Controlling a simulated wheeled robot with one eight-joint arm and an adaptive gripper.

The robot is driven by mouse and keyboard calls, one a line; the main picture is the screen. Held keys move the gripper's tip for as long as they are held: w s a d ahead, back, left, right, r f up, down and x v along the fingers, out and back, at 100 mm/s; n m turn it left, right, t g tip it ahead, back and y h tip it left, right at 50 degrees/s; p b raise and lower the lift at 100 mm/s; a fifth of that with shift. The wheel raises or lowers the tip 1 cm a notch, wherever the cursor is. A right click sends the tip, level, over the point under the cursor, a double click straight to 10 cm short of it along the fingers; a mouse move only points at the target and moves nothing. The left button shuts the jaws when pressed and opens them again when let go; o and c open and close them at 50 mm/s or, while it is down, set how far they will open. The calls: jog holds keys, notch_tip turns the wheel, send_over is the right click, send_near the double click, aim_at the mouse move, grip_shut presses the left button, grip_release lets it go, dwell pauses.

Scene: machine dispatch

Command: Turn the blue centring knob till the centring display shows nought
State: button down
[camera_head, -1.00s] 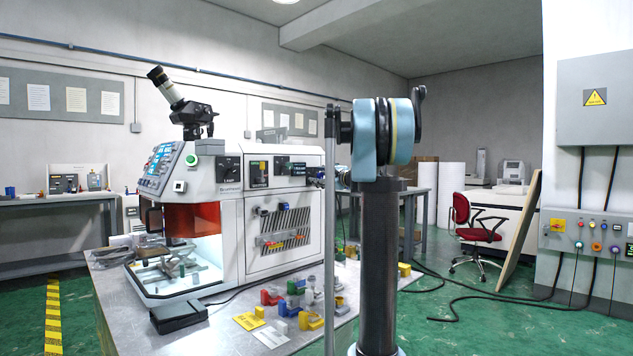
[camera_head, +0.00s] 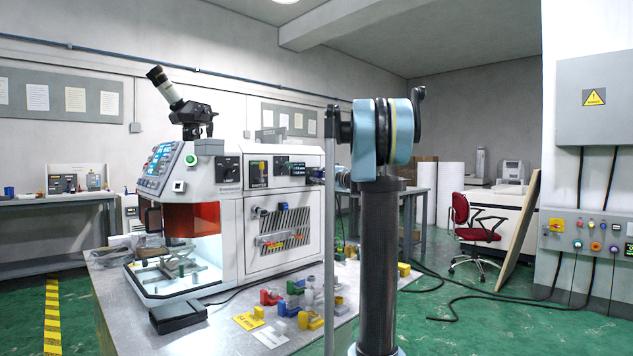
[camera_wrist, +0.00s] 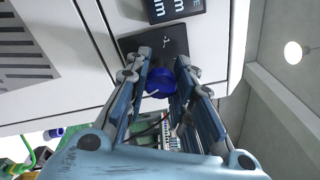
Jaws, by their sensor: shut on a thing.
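The blue centring knob (camera_wrist: 160,80) sits on a dark plate (camera_wrist: 155,43) on the white machine's side, in the wrist view. My gripper (camera_wrist: 164,68) has one finger on each side of the knob and is shut on it. Above the plate in the wrist view is a black display (camera_wrist: 170,8) with white "mm" text; its figures are cut off. In the head view the display (camera_head: 298,169) shows two lines of small pale text, too small to read surely. My arm hides the knob in the head view.
The white machine (camera_head: 230,235) stands on a metal bench (camera_head: 225,330). Other black switch panels (camera_head: 228,169) are left of the display. A red chair (camera_head: 475,233) stands on the green floor.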

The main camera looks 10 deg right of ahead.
jog(key=shift+f+n, duration=0.1)
jog(key=shift+n, duration=0.4)
jog(key=c, duration=1.3)
grip_release()
jog(key=shift+c, duration=0.2)
jog(key=shift+s, duration=0.1)
jog(key=v, duration=1.1)
jog(key=shift+s+d, duration=0.3)
